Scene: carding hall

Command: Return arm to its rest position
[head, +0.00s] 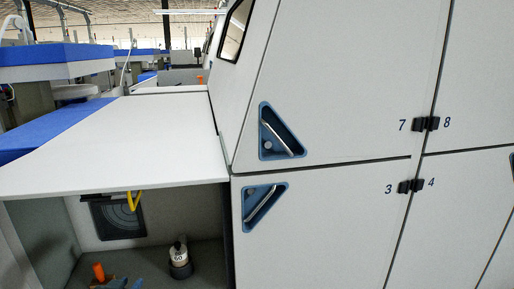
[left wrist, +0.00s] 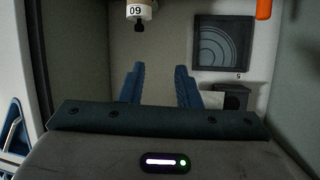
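My left gripper (head: 121,284) shows at the bottom edge of the head view, inside the open lower compartment. In the left wrist view its two blue fingers (left wrist: 158,85) stand apart with nothing between them. The rest of my left arm is not visible in the head view. My right arm and gripper are in neither view.
The raised white door (head: 120,140) covers the compartment's top. Inside are a white-and-black numbered item (head: 179,262), an orange item (head: 98,270), a yellow handle (head: 133,200) and a dark ringed panel (head: 118,216). Closed white doors (head: 340,90) stand on the right.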

